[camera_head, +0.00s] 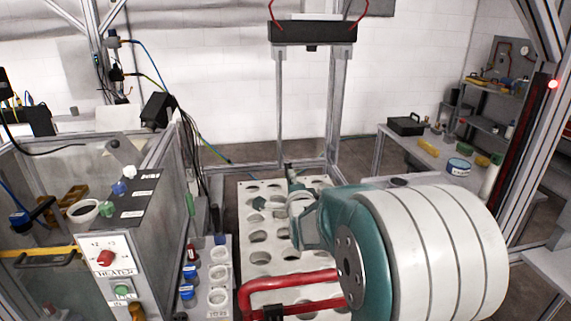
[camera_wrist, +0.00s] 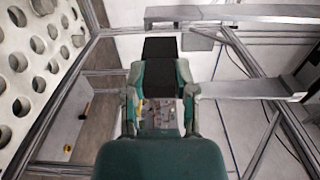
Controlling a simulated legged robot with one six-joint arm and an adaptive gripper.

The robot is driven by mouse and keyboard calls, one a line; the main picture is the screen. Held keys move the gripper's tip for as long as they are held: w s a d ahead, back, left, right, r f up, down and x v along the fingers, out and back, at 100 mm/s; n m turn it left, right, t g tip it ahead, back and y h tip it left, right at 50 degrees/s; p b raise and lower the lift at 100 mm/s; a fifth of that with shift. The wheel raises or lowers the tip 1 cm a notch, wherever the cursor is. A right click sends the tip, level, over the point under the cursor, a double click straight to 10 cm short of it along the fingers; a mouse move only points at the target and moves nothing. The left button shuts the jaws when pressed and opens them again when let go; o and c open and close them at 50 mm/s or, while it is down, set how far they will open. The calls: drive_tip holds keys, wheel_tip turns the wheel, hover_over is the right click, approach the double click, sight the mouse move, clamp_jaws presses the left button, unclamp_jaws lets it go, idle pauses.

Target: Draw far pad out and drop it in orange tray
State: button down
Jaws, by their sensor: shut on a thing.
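My gripper (camera_wrist: 160,72) shows in the wrist view with its two teal and grey fingers on either side of a dark, flat piece, which looks like the black pad (camera_wrist: 160,50). The fingers are closed on it, and its black face reaches past the fingertips. In the head view my gripper (camera_head: 296,194) is over the white plate with holes, partly hidden by my own large white and teal arm. I cannot make out the pad there. I see no orange tray in either view.
The white plate with holes (camera_head: 252,272) stands in the middle. The heater box (camera_head: 118,262) and a rack of white cups (camera_head: 218,274) are at left. The gantry head (camera_head: 313,32) hangs above on metal posts. A side table (camera_head: 425,150) stands at right.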

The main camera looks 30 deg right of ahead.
drive_tip(key=v, duration=0.8)
idle(0.5)
drive_tip(key=shift+w, duration=0.1)
